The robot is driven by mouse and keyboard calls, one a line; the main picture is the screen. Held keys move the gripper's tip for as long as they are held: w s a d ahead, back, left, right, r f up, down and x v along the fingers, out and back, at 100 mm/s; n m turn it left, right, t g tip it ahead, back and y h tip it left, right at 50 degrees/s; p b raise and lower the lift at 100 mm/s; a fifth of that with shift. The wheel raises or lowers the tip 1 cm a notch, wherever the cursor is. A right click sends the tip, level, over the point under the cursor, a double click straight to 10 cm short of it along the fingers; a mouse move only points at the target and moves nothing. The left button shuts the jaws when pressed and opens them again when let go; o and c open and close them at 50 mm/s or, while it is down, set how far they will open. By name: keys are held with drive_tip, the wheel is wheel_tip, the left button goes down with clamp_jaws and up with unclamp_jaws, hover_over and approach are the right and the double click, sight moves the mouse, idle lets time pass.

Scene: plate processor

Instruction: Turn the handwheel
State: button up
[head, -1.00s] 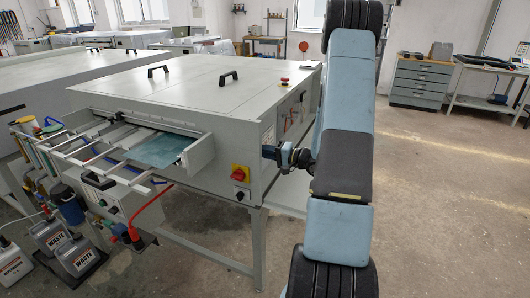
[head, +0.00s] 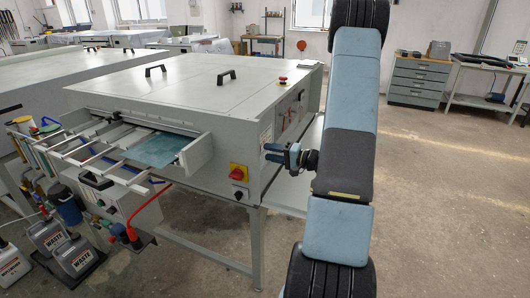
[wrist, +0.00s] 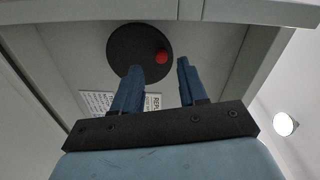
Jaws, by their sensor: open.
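The handwheel (wrist: 128,47) is a dark round disc with a red knob (wrist: 162,57) near its right edge in the wrist view. It sits on a pale panel of the plate processor (head: 215,95). I cannot make out the wheel in the head view. My gripper (wrist: 159,66) is open, with its two blue fingers apart. In the wrist view the left finger overlaps the wheel's lower edge, and the knob shows between the fingertips. Contact cannot be told. In the head view my gripper (head: 268,152) is beside the processor's right side.
A red and yellow switch (head: 239,171) and a black knob (head: 239,195) are on the processor's near corner. A sign (wrist: 100,102) is below the wheel in the wrist view. Waste canisters (head: 70,258) stand at lower left. The floor (head: 440,190) at right is clear.

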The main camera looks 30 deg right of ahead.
drive_tip(key=v, duration=1)
drive_tip(key=shift+d, duration=0.1)
drive_tip(key=w+a+m, duration=0.8)
drive_tip(key=w+m, duration=0.2)
drive_tip(key=m, duration=1.1)
drive_tip(key=shift+w+a+f+m+t, duration=0.15)
drive_tip(key=shift+w+f+m+t, duration=0.15)
drive_tip(key=shift+m+t, duration=0.1)
clamp_jaws()
idle(0.3)
